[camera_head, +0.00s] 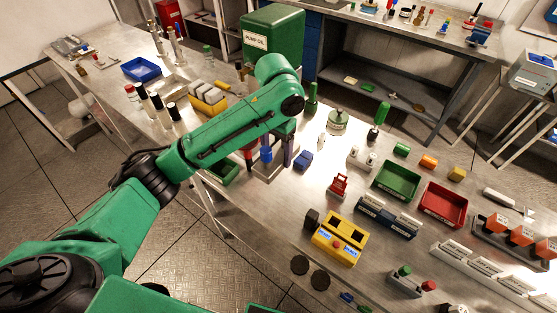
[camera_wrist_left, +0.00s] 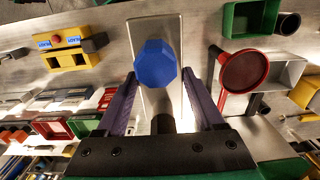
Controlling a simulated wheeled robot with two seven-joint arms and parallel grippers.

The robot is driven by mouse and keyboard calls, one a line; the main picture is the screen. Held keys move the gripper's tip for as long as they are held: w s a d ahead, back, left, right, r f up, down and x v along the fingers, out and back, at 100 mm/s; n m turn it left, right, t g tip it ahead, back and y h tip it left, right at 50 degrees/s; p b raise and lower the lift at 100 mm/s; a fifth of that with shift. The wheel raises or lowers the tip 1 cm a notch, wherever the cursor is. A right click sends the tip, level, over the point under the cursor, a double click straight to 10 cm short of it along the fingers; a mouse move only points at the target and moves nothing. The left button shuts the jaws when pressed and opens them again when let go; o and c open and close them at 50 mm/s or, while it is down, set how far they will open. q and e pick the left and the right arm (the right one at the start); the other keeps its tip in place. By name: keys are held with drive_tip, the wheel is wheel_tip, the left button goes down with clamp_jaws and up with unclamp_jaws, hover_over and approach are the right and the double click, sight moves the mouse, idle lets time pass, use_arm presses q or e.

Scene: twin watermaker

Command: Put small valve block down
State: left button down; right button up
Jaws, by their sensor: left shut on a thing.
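My left gripper (camera_head: 275,158) points down over the metal table, with its two purple fingers shut on a blue piece (camera_head: 265,156), which I take to be the small valve block. In the left wrist view, the blue piece (camera_wrist_left: 155,63) shows an eight-sided face between the fingertips (camera_wrist_left: 160,75). A long pale metal plate (camera_wrist_left: 172,28) lies behind it in that view. I cannot tell whether the piece touches the plate. The arm hides part of this area in the head view. My right gripper is not in view.
A red round funnel-like part (camera_wrist_left: 243,71) is close beside one finger. Green (camera_head: 397,180) and red (camera_head: 443,204) trays and a yellow box (camera_head: 340,238) stand further right. Bare table shows between them.

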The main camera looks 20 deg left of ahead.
sight(277, 164)
use_arm(q)
wheel_tip(277, 164, down, 16)
drive_tip(key=shift+w+r+p, duration=0.1)
drive_tip(key=shift+r+p, duration=0.05)
drive_tip(key=shift+p, duration=0.95)
drive_tip(key=shift+w+f, duration=0.15)
drive_tip(key=shift+f, duration=0.3)
unclamp_jaws()
drive_tip(key=shift+s+f, duration=0.1)
drive_tip(key=shift+s, duration=0.1)
wheel_tip(277, 164, up, 12)
drive_tip(key=b, duration=0.2)
drive_tip(key=shift+b, duration=0.3)
